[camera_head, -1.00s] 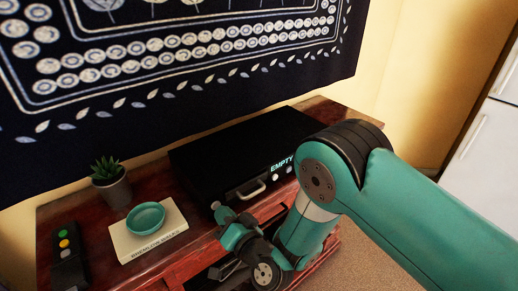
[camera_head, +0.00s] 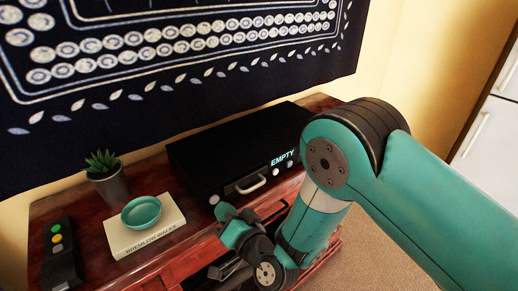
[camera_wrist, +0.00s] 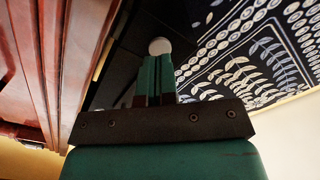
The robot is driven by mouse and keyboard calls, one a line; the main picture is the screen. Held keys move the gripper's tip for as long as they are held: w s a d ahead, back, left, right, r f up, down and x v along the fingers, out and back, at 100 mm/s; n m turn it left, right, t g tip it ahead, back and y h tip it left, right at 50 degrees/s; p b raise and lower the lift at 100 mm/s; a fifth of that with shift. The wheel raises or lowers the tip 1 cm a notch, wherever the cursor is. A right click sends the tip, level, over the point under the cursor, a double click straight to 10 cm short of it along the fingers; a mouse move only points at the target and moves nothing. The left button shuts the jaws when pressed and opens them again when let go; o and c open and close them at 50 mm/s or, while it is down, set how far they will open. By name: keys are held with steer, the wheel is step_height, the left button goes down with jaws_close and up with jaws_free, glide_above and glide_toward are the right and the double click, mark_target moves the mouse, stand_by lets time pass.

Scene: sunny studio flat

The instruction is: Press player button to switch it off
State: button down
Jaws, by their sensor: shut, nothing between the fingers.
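The player (camera_head: 215,155) is a black box on the red-brown wooden cabinet. Its lit display reads "EMPTY", with a silver handle and two small round knobs on the front. A pale round button (camera_head: 214,199) sits at the front's left end; it also shows in the wrist view (camera_wrist: 159,46). My gripper (camera_head: 226,212) is at that left end, close to the button. In the wrist view my gripper (camera_wrist: 157,60) is shut and empty, its fingertips just below the button in the picture. I cannot tell whether they touch it.
Left of the player, a teal bowl (camera_head: 141,212) rests on a book (camera_head: 120,237). A potted plant (camera_head: 107,180) stands behind it, and a black remote (camera_head: 62,262) lies farther left. A dark patterned cloth (camera_head: 200,70) hangs behind. The cabinet (camera_head: 160,262) extends below the player.

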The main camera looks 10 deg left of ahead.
steer(key=shift+s+d+f+b, duration=0.1)
steer(key=shift+f+b, duration=0.1)
steer(key=shift+b, duration=0.15)
steer(key=b+v, duration=0.3)
steer(key=b, duration=0.1)
steer(key=b+v, duration=0.3)
steer(key=b, duration=0.2)
steer(key=shift+r+b, duration=0.2)
steer(key=shift+b, duration=0.1)
stand_by(0.4)
steer(key=d+r+n+g+h, duration=0.3)
steer(key=d+r+n+g, duration=0.1)
steer(key=d+r+g, duration=0.25)
steer(key=s+d+r+n+g+h, duration=0.1)
steer(key=s+d+r+g+h, duration=0.1)
steer(key=s+d, duration=0.4)
steer(key=s+d+r+n+g+h, duration=0.1)
steer(key=s+d, duration=0.5)
steer(key=d, duration=0.7)
steer(key=r+g+h, duration=0.1)
steer(key=g+h, duration=0.1)
steer(key=h, duration=0.1)
steer(key=shift+s+d+h, duration=0.25)
steer(key=shift+d+h, duration=0.05)
steer(key=shift+d, duration=0.1)
